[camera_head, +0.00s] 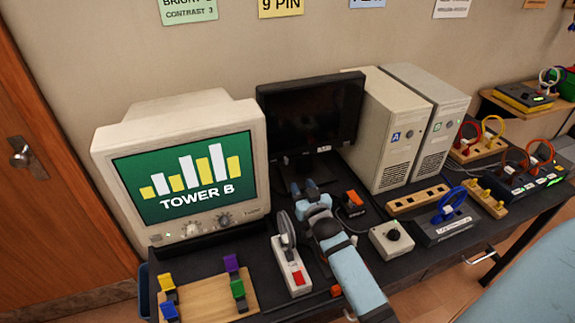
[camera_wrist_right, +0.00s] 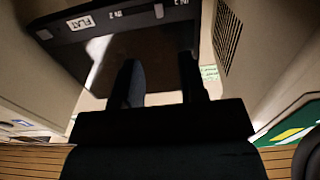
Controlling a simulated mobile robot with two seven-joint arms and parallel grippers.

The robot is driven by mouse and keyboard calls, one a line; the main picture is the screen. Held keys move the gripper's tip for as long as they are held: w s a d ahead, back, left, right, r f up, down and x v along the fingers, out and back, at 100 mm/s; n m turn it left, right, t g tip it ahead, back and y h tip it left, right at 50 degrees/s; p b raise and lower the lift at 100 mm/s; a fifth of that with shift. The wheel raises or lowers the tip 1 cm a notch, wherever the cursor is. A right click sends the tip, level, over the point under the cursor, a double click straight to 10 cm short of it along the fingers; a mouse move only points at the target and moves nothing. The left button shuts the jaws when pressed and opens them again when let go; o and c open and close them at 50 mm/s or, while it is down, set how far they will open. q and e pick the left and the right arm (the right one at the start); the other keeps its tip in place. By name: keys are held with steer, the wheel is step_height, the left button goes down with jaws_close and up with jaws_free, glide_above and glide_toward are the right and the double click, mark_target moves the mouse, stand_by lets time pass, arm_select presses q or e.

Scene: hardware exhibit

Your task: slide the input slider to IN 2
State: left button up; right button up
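The flat black monitor (camera_head: 310,115) stands on the dark table between the CRT and the beige towers. In the right wrist view its lower bezel shows upside down, with a FLAT label (camera_wrist_right: 82,22) and small IN markings. A small pale piece (camera_wrist_right: 158,11), apparently the input slider knob, sits beside the "IN 2" marking; its exact setting is too small to tell. My right gripper (camera_head: 307,186) is in front of the monitor's foot, below the bezel. Its two fingers (camera_wrist_right: 162,75) are apart with nothing between them, and clear of the pale piece. My left gripper is not in view.
The CRT (camera_head: 180,175) showing TOWER B stands at the left. A white device with a red switch (camera_head: 293,265) is left of my right arm. A black box with an orange switch (camera_head: 350,203) and a grey knob box (camera_head: 391,239) are at its right. Beige towers (camera_head: 385,130) stand behind.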

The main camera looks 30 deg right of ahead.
mark_target(287, 161)
steer(key=p+x, duration=0.1)
steer(key=x, duration=1.1)
steer(key=shift+w+r, duration=0.1)
jaws_close()
